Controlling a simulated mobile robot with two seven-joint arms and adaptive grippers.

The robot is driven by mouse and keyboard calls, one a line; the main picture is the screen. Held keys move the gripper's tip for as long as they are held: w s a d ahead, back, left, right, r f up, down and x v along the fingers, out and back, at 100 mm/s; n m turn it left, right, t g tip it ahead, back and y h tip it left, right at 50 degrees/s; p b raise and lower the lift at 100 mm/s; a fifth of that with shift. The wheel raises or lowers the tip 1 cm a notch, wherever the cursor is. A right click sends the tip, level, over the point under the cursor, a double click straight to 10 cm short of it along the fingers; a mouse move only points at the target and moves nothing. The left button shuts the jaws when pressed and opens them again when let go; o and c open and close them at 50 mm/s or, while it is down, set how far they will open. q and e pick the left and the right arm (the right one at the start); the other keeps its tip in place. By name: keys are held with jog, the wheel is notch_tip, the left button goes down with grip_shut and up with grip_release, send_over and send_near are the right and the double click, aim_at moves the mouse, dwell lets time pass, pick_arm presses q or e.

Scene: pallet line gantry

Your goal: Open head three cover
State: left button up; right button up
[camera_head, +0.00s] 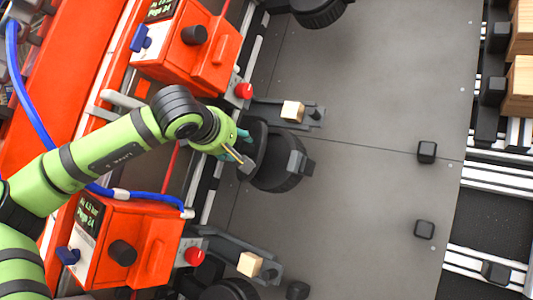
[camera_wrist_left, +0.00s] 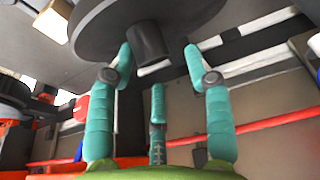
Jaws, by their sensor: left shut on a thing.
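My left gripper (camera_head: 238,149) reaches in from the left over the rail, beside a black round unit (camera_head: 278,165) with a grey bracket. In the left wrist view its teal fingers (camera_wrist_left: 157,65) close around a dark knob (camera_wrist_left: 148,42) under a large dark disc (camera_wrist_left: 140,18). Two orange head housings show in the head view, an upper one (camera_head: 182,62) and a lower one (camera_head: 140,225), each with a small screen and black knob. I cannot tell which head is number three or which part is its cover. My right gripper is out of view.
Red buttons (camera_head: 244,90) and (camera_head: 194,256) sit by the housings. A blue hose (camera_head: 40,110) runs near my left arm. The grey plate (camera_head: 375,70) is mostly clear, with small black pads (camera_head: 427,152).

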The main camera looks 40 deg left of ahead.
pick_arm(q)
jog(key=shift+f, duration=0.5)
jog(key=s+r+b, duration=0.4)
jog(key=s+r, duration=0.1)
jog(key=s, duration=0.3)
jog(key=shift+s+d, duration=0.3)
jog(key=shift+s, duration=0.05)
jog(key=shift+r, duration=0.1)
jog(key=s+d+r+p, duration=0.1)
jog(key=s+d+r, duration=0.1)
jog(key=d, duration=0.6)
jog(key=shift+v, duration=0.8)
jog(key=shift+s+a+f, duration=0.1)
jog(key=shift+f, duration=0.05)
